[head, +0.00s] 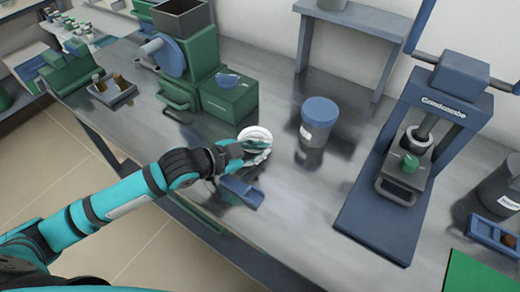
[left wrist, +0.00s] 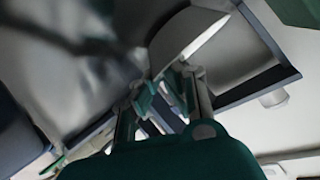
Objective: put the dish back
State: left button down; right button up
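A small white dish (head: 254,133) is at the tip of my left gripper (head: 262,152), over the middle of the bench near its front. In the left wrist view the dish (left wrist: 188,38) is tilted, and its lower edge sits between the two fingertips (left wrist: 168,88). The left gripper looks shut on that edge. The gripper covers part of the dish in the head view, and I cannot tell how high the dish is above the bench. My right gripper is not in view.
A blue tray (head: 241,191) lies just below the gripper. A blue-lidded jar (head: 317,122) stands right of the dish, and a blue press (head: 405,165) further right. Bench between jar and press is clear.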

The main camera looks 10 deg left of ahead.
pick_arm(q)
jog(key=c, duration=2)
grip_release()
jog(key=shift+f, duration=0.15)
jog(key=o, duration=0.5)
jog(key=v, duration=1.1)
jog(key=shift+a, duration=0.2)
jog(key=shift+s+a+r, duration=0.2)
jog(key=shift+s+r, duration=0.15)
jog(key=shift+r, duration=0.05)
